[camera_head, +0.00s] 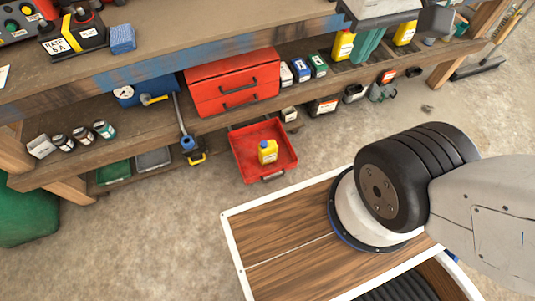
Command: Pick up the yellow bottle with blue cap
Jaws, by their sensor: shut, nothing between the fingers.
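A small yellow bottle (268,153) stands in a red open tray (249,165) low at the front of the workbench. Its cap is small in the picture and looks blue. My gripper is out of view; only links of my arm show, at the right.
A red drawer box (234,82) sits on the lower shelf above the tray. Small boxes and cans (301,69) stand to its right. Jars (82,137) stand at the left. The concrete floor (150,230) in front is clear.

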